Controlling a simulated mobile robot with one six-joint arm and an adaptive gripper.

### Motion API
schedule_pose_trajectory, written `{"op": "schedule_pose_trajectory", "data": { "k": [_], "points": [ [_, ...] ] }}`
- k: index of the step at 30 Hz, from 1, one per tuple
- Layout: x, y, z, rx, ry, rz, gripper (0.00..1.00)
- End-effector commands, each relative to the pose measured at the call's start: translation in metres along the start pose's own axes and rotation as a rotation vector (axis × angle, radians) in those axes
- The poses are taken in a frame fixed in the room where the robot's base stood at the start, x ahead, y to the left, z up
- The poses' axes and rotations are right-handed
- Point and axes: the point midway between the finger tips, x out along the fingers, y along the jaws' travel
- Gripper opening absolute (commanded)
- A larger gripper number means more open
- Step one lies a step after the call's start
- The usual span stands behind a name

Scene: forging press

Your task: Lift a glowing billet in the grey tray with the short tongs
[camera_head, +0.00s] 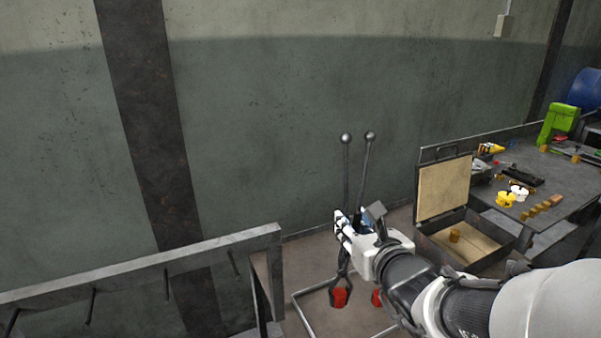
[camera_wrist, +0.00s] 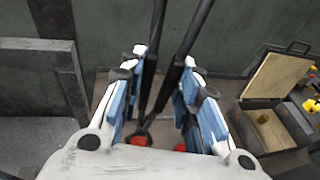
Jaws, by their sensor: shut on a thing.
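The short tongs (camera_head: 346,175) are dark, with two long handles ending in round knobs; they stand nearly upright, jaws down. My gripper (camera_head: 352,225) is shut on their handles, which also show between my fingers in the wrist view (camera_wrist: 156,30). A glowing red billet (camera_head: 340,298) is at the tongs' lower end; I cannot tell whether the jaws grip it. It also shows in the wrist view (camera_wrist: 138,141). A second red billet (camera_head: 376,298) lies to its right, partly hidden by my arm. A thin grey rim (camera_head: 303,318), apparently the grey tray's, surrounds them.
A grey metal rack (camera_head: 140,270) with hooks stands at the left. An open box (camera_head: 443,190) with a raised lid stands to the right, holding a small brass-coloured block. The workbench (camera_head: 570,185) behind it carries several small parts. A dark wall rises behind.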

Motion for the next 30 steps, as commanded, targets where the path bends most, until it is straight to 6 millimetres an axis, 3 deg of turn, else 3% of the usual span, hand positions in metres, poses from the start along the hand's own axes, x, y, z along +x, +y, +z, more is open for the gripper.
{"op": "schedule_pose_trajectory", "data": {
  "k": [15,16,27,28,30],
  "points": [
    [0.0006,-0.0002,0.0009,-0.001,-0.008,0.0,0.0],
    [0.0006,-0.0002,0.0009,-0.001,-0.008,0.0,0.32],
    [0.0005,-0.0002,0.0,-0.001,-0.006,-0.001,0.35],
    [0.0005,-0.0002,-0.0001,-0.001,-0.006,-0.001,0.41],
    [0.0005,-0.0002,-0.0002,-0.001,-0.006,0.0,0.38]
  ]
}}
